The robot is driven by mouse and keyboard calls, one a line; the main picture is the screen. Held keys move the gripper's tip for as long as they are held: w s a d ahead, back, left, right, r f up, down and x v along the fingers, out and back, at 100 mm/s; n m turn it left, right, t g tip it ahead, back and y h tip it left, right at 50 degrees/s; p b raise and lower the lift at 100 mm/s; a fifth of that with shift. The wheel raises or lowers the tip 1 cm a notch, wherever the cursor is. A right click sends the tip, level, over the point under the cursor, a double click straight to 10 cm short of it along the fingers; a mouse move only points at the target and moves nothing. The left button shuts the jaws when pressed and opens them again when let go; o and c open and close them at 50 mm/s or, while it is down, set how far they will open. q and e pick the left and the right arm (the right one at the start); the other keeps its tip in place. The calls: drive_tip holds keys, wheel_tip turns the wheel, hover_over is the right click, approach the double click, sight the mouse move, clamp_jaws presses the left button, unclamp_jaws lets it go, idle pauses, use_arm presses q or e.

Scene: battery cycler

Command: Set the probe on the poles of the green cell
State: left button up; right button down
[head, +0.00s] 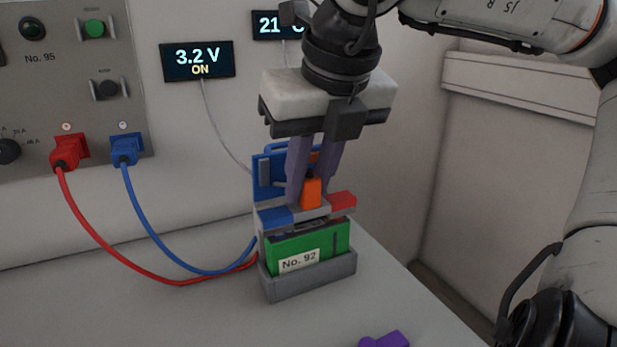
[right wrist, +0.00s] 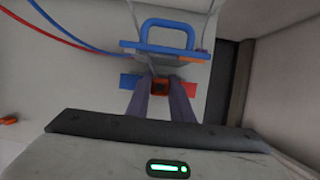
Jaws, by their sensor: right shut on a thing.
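The green cell (head: 310,245), labelled No. 92, stands upright in a grey holder (head: 312,281) on the bench. The probe's orange grip (head: 311,193) is between the fingers of my right gripper (head: 311,188), which is shut on it. Its grey crossbar has a blue end (head: 275,215) on the left and a red end (head: 342,200) on the right, directly above the cell. The right wrist view also shows the orange grip (right wrist: 160,87) between the fingertips. The poles are mostly hidden under the crossbar; I cannot tell whether it touches them. My left gripper is not in view.
A blue upright piece with a handle (right wrist: 167,36) stands right behind the probe. A display (head: 198,61) reads 3.2 V ON. Red (head: 100,245) and blue (head: 165,245) leads run from the panel to the holder. A purple object (head: 385,340) lies at the front.

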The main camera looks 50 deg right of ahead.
drive_tip(key=shift+r, duration=0.1)
drive_tip(key=shift+r+p, duration=2.5)
drive_tip(key=shift+r, duration=0.95)
idle(0.4)
